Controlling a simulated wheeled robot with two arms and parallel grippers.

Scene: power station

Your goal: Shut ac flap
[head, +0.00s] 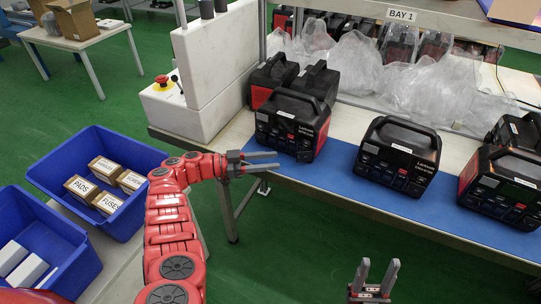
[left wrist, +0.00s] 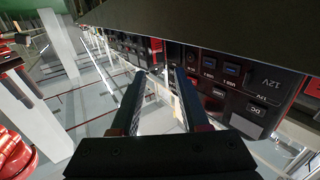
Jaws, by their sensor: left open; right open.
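A black and red power station (head: 292,125) with a top handle stands at the left end of the blue mat, and my left gripper (head: 279,159) is open just in front of its lower front. In the left wrist view, the two spread fingers point at the front panel (left wrist: 232,82), with its "12V" and "DC" ports and blue USB sockets. Nothing is between the fingers. A wide dark surface (left wrist: 215,25) overhangs the panel; I cannot tell if it is the AC flap. My right gripper (head: 373,277) is open and empty, low at the bottom, away from the table.
More power stations (head: 398,157) stand along the blue mat (head: 335,183) to the right. Clear plastic bags (head: 353,68) lie behind. A white block with a red stop button (head: 162,80) stands left. Blue crates (head: 57,163) sit on the left bench.

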